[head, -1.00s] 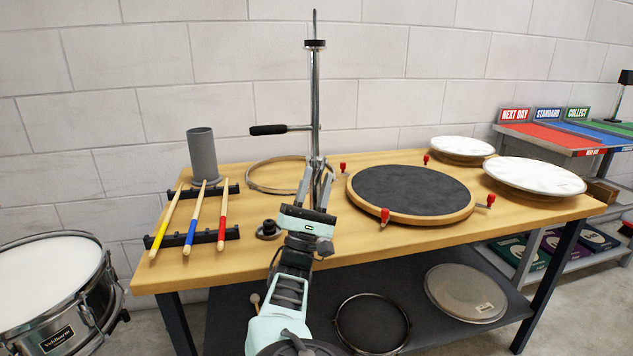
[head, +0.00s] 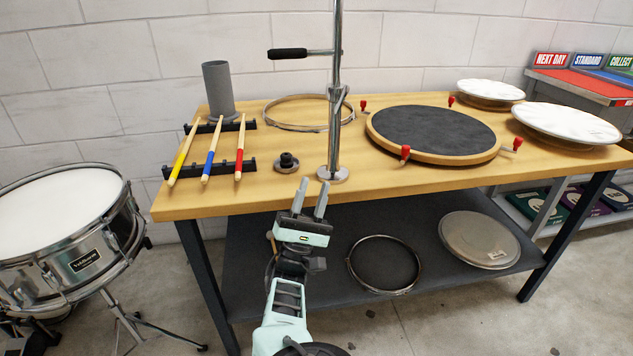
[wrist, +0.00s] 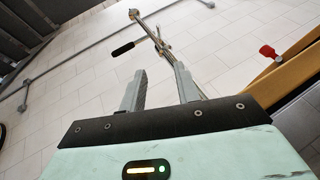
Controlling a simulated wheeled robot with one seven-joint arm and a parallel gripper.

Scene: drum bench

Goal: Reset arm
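My gripper (head: 314,199) is in front of the bench's front edge in the head view, with its fingers pointing up and away. Its two grey fingers are apart with nothing between them. They also show apart and empty in the wrist view (wrist: 160,88). Behind it, a chrome stand (head: 334,130) rises from a round base on the wooden bench (head: 400,184). The stand has a side lever with a black grip (head: 287,53), and it also appears beyond the fingers in the wrist view (wrist: 160,42).
Three drumsticks (head: 211,150) lie on black racks beside a grey cylinder (head: 217,90). A round dark pad (head: 435,130) with red clamps and white drumheads (head: 567,122) are at right. A snare drum (head: 70,235) stands left. The lower shelf (head: 320,270) holds round items.

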